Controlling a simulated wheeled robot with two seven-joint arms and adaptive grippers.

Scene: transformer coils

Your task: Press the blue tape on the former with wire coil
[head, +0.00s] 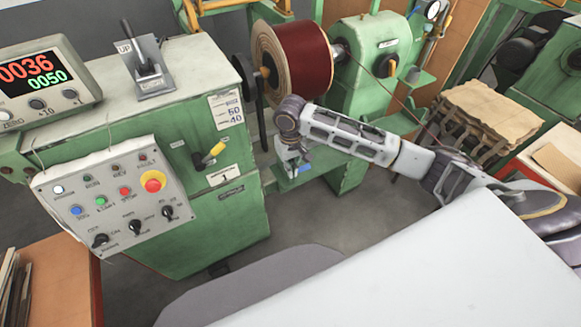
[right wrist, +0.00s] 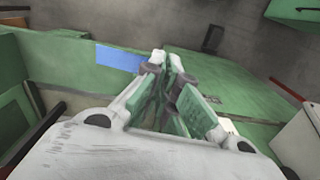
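The former with wire coil (head: 292,55), wound dark red with a pale flange, sits on the green winding machine's shaft. A blue piece that looks like the tape (right wrist: 120,57) lies flat on a green machine surface, left of my right fingertips. A small bit of blue (head: 305,168) shows beside the gripper in the head view. My right gripper (head: 292,168) points down below the coil, apart from it. No blue tape shows on the coil. My left gripper is out of view.
A control panel (head: 115,205) with buttons and a red-yellow stop knob is at left. A counter display (head: 38,80) and a lever box (head: 147,68) stand above it. The green headstock (head: 370,60) is right of the coil. A brown-topped stack (head: 490,108) stands farther right.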

